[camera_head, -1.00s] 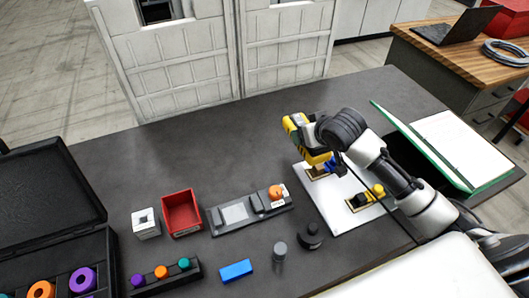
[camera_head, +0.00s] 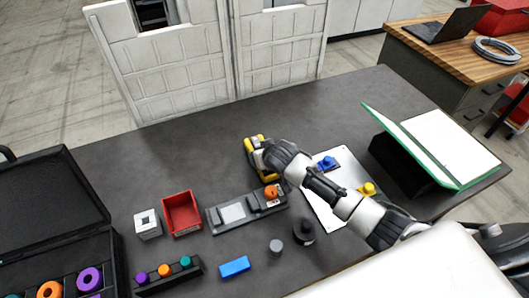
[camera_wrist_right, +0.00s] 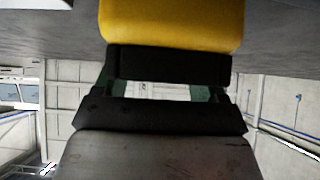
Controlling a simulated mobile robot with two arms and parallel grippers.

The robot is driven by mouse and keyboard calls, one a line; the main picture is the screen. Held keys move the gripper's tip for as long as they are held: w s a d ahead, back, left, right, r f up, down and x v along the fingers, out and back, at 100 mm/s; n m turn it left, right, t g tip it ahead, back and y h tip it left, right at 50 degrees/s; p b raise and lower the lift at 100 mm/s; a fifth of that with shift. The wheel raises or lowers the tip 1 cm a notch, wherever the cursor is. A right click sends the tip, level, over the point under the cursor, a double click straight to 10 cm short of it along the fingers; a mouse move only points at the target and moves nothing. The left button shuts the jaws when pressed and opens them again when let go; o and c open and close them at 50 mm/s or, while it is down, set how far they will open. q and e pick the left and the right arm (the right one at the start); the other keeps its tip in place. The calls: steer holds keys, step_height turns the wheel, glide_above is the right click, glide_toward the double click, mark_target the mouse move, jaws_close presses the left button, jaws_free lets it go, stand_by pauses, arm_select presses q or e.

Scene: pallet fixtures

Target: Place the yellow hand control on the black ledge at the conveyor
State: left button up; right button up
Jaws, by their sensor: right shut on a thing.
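The yellow hand control (camera_head: 250,147) is at the end of my right arm, above the middle of the dark table. My right gripper (camera_head: 262,160) is shut on it; the arm hides much of the grip. In the right wrist view the smooth yellow body (camera_wrist_right: 170,25) fills the top, beside a black bar, with a second black bar and a grey part below. No conveyor is recognisable, and I cannot pick out the ledge. My left gripper is not in view.
Close below the gripper is a grey fixture (camera_head: 233,213) with an orange knob (camera_head: 271,192). A red bin (camera_head: 181,212), a white plate (camera_head: 322,205) with blue and yellow parts, and a green-edged panel (camera_head: 430,150) stand around. The table's back left is clear.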

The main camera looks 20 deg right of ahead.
steer(key=shift+f, duration=0.15)
steer(key=o, duration=1.1)
